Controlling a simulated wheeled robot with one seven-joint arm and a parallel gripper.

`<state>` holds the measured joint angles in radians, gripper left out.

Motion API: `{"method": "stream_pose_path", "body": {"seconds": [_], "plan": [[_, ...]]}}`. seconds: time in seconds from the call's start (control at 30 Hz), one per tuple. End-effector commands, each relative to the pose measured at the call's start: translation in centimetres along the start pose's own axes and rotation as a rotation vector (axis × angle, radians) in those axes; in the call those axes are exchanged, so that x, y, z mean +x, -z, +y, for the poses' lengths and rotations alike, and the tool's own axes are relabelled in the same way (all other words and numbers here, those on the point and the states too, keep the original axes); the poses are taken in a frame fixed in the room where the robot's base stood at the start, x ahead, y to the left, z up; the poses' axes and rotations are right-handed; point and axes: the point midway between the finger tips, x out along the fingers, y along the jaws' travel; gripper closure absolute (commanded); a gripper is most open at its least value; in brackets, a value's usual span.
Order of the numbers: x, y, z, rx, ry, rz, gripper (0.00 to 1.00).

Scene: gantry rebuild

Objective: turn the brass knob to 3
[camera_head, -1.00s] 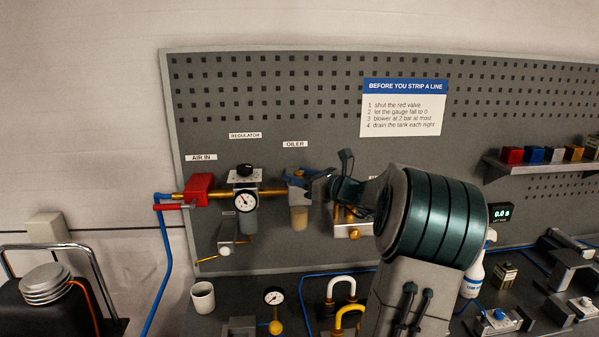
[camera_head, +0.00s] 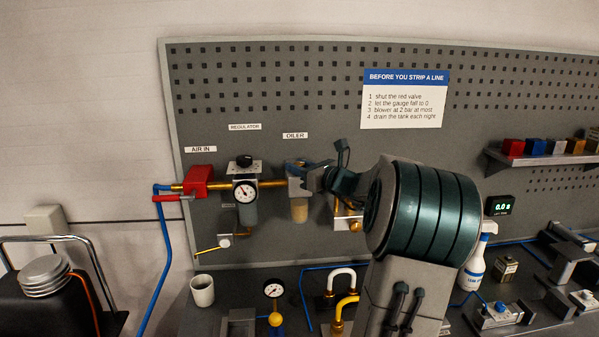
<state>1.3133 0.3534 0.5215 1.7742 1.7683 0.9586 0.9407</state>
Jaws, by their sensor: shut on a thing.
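The oiler (camera_head: 299,210) hangs on the brass pipe under the OILER label (camera_head: 295,135), with a pale amber bowl below. My gripper (camera_head: 297,180) reaches in from the right and is shut at the oiler's top.
The regulator (camera_head: 245,190) with its gauge and black knob stands just left of the oiler. The red valve (camera_head: 198,181) is farther left. Brass fittings (camera_head: 347,217) sit close to the right, under my wrist. A cup (camera_head: 202,290) and a gauge (camera_head: 273,288) stand below on the bench.

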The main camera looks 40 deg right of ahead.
Motion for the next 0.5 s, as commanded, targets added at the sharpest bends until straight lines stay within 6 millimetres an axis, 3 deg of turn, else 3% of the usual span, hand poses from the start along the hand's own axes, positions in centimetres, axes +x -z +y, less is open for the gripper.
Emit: {"method": "stream_pose_path", "body": {"seconds": [0.5], "plan": [[0.1,0.58,0.32,-0.005,0.315,-0.007,0.96]]}}
